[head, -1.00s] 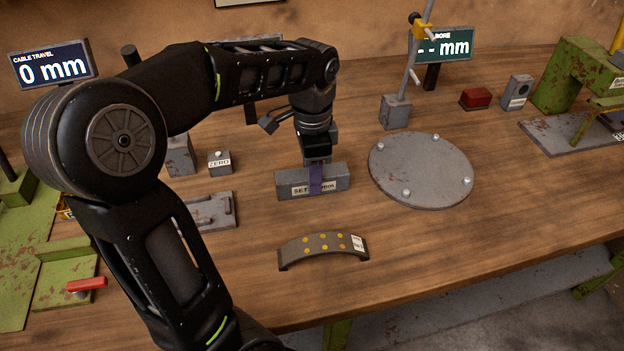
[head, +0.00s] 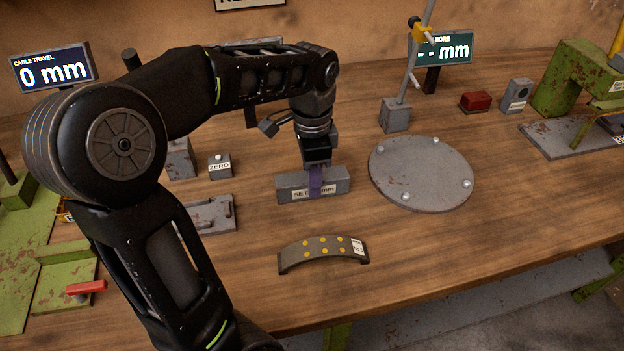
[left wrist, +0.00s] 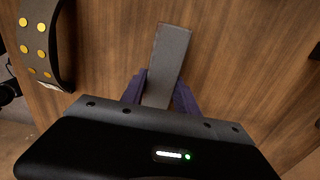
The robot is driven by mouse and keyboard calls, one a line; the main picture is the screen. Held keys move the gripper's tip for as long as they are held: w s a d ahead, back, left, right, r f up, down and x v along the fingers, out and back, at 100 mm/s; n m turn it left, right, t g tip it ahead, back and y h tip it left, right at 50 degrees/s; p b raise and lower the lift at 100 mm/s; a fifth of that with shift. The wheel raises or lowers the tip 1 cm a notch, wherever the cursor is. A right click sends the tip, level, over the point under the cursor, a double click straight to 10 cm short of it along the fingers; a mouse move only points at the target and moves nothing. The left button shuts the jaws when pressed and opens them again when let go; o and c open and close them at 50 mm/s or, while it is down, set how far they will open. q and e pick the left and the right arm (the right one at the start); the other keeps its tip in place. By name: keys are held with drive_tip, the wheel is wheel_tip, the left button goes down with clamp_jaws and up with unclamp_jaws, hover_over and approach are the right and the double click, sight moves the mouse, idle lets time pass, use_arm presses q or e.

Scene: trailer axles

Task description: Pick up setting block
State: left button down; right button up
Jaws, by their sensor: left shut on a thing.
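The setting block (head: 336,186) is a grey oblong bar with a white label on its front, partly covered by a finger. It lies on the wooden bench in the head view, left of the round plate. My left gripper (head: 316,180) comes down from above, its purple fingers shut on the block's middle. In the left wrist view the block (left wrist: 168,58) runs lengthwise between the two purple fingers (left wrist: 159,92). Whether the block touches the bench cannot be told. My right gripper is not in view.
A curved brake shoe (head: 322,250) with yellow dots lies in front of the block. A round grey plate (head: 420,172) with pegs lies to the right. A ZERO button box (head: 219,166) and a grey bracket (head: 212,213) stand left. The bench's front edge is clear.

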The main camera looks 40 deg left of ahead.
use_arm(q)
drive_tip(key=shift+r, duration=0.1)
drive_tip(key=shift+r, duration=0.65)
wheel_tip(320, 180, up, 2)
drive_tip(key=shift+r, duration=0.1)
drive_tip(key=s, duration=0.3)
drive_tip(key=s+a+b, duration=0.1)
drive_tip(key=s, duration=0.7)
drive_tip(key=shift+s+a+b, duration=0.1)
drive_tip(key=shift+a+b, duration=0.25)
drive_tip(key=shift+a, duration=0.05)
drive_tip(key=s, duration=0.1)
drive_tip(key=s+p, duration=0.1)
drive_tip(key=s, duration=0.3)
drive_tip(key=shift+s+a, duration=0.25)
drive_tip(key=shift+a, duration=0.15)
drive_tip(key=shift+s+p, duration=0.35)
drive_tip(key=shift+s, duration=0.2)
